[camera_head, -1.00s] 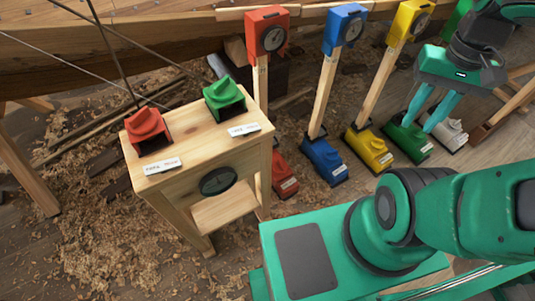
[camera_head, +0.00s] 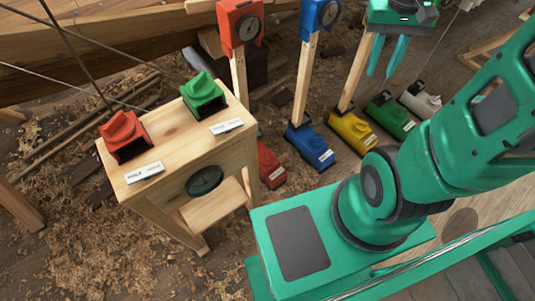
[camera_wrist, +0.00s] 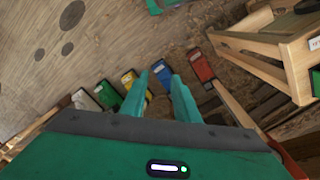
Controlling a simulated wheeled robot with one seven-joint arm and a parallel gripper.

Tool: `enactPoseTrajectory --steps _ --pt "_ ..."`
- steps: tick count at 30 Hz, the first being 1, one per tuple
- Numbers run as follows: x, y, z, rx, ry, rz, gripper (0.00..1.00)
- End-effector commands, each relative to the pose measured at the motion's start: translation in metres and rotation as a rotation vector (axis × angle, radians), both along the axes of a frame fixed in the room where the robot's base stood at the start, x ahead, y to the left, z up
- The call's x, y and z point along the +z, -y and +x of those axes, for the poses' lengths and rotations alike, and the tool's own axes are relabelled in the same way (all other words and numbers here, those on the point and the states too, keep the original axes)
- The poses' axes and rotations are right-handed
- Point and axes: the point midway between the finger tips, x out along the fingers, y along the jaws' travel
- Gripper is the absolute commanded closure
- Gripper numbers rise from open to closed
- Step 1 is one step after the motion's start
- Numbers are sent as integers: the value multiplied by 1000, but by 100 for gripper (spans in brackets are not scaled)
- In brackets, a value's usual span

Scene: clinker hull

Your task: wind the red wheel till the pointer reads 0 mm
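A red post (camera_head: 239,25) carries a round dial (camera_head: 249,29) on its head; its pointer is too small to read. A red block (camera_head: 269,164) with a white label lies at its foot. A red knob-like piece (camera_head: 124,132) sits on the wooden stand. No spoked red wheel can be made out. In the wrist view, the labelled red block (camera_wrist: 199,66) lies to the right of the fingers. My gripper (camera_head: 385,58) is open and empty, raised near the yellow post, well apart from the red things. The wrist view shows a clear gap between its fingers (camera_wrist: 160,95).
The wooden stand (camera_head: 165,150) also bears a green knob-like piece (camera_head: 203,93) and a dark dial (camera_head: 204,181). A blue post (camera_head: 320,14) and blue, yellow (camera_head: 352,132), green and white floor blocks line the hull (camera_head: 140,45). Shavings cover the floor.

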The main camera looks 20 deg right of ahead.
Motion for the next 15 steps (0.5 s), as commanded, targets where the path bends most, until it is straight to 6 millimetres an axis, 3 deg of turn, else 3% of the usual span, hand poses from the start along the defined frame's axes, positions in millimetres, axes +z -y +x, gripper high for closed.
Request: enactPoseTrajectory --steps 1,8,15 --pt "-8 2 20 21 -10 -9 72" --pt "-50 3 104 110 -21 -42 72" --pt "-116 -9 184 206 -25 -59 72"
